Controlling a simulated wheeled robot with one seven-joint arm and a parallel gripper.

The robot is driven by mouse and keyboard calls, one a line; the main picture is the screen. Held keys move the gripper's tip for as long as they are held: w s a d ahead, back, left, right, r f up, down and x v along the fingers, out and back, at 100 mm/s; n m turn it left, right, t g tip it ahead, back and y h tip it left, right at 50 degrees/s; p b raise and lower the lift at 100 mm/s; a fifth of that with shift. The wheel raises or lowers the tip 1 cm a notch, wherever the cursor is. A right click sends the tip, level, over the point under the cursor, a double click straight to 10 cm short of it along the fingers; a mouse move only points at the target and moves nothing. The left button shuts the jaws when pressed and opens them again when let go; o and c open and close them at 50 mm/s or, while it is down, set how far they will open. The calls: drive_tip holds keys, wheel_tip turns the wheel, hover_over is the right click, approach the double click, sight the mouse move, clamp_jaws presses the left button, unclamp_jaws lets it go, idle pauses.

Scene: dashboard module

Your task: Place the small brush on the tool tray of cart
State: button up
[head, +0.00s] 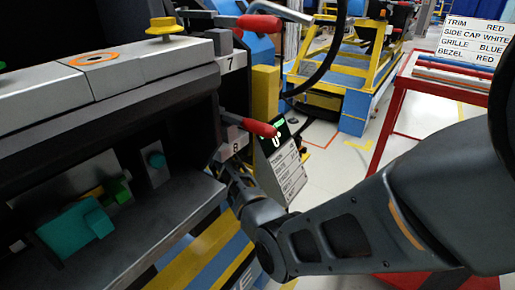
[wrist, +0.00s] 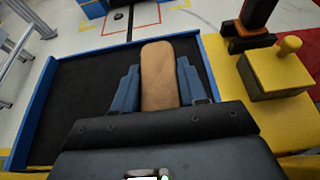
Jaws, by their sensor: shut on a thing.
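In the wrist view, my gripper (wrist: 158,68) is shut on a tan, wooden-looking block with rounded ends, which I take as the small brush (wrist: 160,82). Its bristles are not visible. The brush lies between the two blue-grey fingers and sticks out past their tips. Below or behind it is a dark flat surface with a blue rim (wrist: 36,112); I cannot tell the gap between them. In the head view, a red-framed cart (head: 390,108) with a sign stands at the right. I cannot tell which surface is the tool tray. My gripper and the brush are hidden in the head view.
In the head view, the dashboard fixture (head: 150,70) fills the left, with red-handled clamps (head: 258,25) on its edge. A yellow frame (head: 345,60) stands behind.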

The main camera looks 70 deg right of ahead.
drive_tip(key=shift+w+a+f+b, duration=0.2)
drive_tip(key=shift+f+b, duration=0.15)
drive_tip(key=shift+f, duration=0.2)
drive_tip(key=shift+s+f, duration=0.1)
drive_tip(key=shift+f, duration=0.3)
